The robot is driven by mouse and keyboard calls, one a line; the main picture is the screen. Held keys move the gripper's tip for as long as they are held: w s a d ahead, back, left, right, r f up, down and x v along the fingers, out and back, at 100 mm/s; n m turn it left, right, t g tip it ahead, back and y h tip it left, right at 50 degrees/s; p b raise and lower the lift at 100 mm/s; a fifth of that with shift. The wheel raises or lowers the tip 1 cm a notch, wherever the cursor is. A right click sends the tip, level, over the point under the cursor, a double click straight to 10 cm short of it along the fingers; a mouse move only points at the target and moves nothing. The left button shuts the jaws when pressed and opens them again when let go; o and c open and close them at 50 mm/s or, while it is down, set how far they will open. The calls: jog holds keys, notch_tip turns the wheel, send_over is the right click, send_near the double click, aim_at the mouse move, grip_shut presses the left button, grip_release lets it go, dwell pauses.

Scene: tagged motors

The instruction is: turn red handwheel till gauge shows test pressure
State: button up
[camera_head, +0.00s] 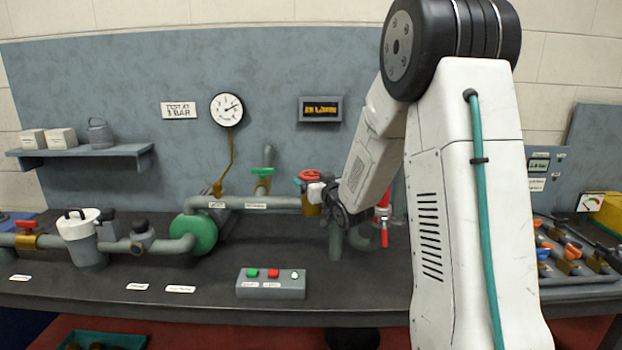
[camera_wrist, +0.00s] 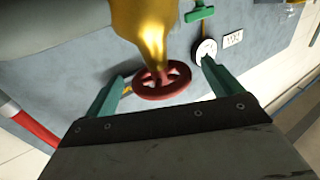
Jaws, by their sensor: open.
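The red handwheel (camera_head: 310,176) sits on top of a brass valve (camera_head: 312,208) on the pipe. In the wrist view the red handwheel (camera_wrist: 162,80) lies between the two green fingers of my gripper (camera_wrist: 160,87), with the brass valve body (camera_wrist: 145,30) beyond it. My gripper is open, with a gap between each finger and the rim. In the head view my arm and gripper (camera_head: 325,195) are at the right of the valve. The round gauge (camera_head: 227,109) hangs on the wall panel, its needle pointing to the upper right. A sign (camera_head: 179,110) beside it reads "TEST AT 3 BAR", the digit being hard to read.
A green-handled valve (camera_head: 265,172) stands left of the handwheel, and a red lever (camera_head: 383,225) is to its right. A button box (camera_head: 271,284) sits at the bench front. A display (camera_head: 320,109) hangs above. The bench front left of the button box is mostly clear.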

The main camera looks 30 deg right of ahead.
jog(key=shift+w+d, duration=0.2)
jog(key=shift+w, duration=1)
jog(key=c, duration=1)
jog(key=shift+n+y, duration=0.3)
jog(key=shift+y, duration=0.2)
jog(key=n+y, duration=0.2)
jog(key=y, duration=0.1)
jog(key=shift+d, duration=0.1)
jog(key=shift+n+g+y, duration=0.45)
jog(key=shift+n+y, duration=0.65)
jog(key=shift+y, duration=0.6)
jog(key=shift+n+g+y, duration=0.45)
jog(key=shift+n+y, duration=0.65)
jog(key=shift+y, duration=0.9)
